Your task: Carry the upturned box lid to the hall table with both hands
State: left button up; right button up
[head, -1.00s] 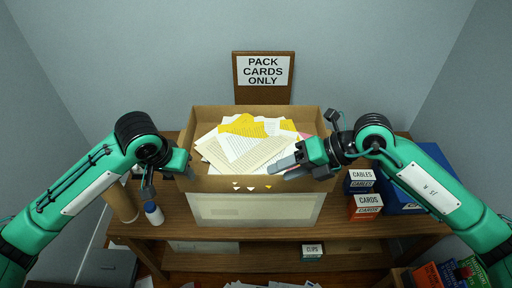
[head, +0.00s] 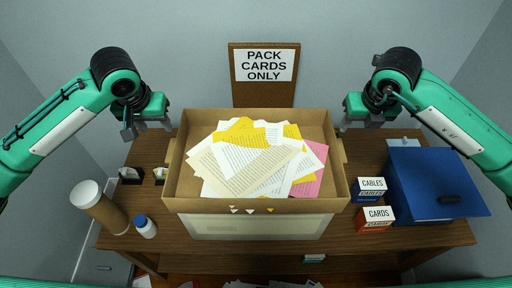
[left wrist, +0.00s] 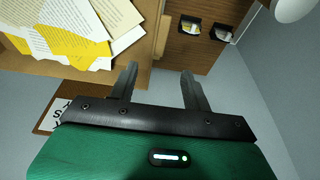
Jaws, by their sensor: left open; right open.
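The upturned box lid (head: 343,186) is a brown open cardboard tray on the wooden table (head: 420,236), heaped with loose white, cream, yellow and pink papers (head: 255,160). A small tab shows on its right side. My left gripper (head: 149,127) is open and empty, just beyond the lid's back left corner. In the left wrist view its two fingers (left wrist: 160,88) are apart, with the lid's wall and side tab (left wrist: 163,32) ahead of them. My right gripper (head: 361,123) is open and empty, beside the lid's back right corner. Neither visibly touches the lid.
A cardboard tube (head: 100,208) and a blue-capped bottle (head: 146,226) stand left of the lid. A "PACK CARDS ONLY" sign (head: 264,66) stands behind.

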aim_at(172, 149)
pick_arm(q)
jog(key=x, duration=1.3)
jog(key=shift+s+f, duration=0.2)
pick_arm(e)
jog(key=x, duration=1.3)
jog(key=shift+s+f, duration=0.2)
jog(key=shift+s, duration=0.05)
pick_arm(q)
grip_shut()
pick_arm(e)
grip_shut()
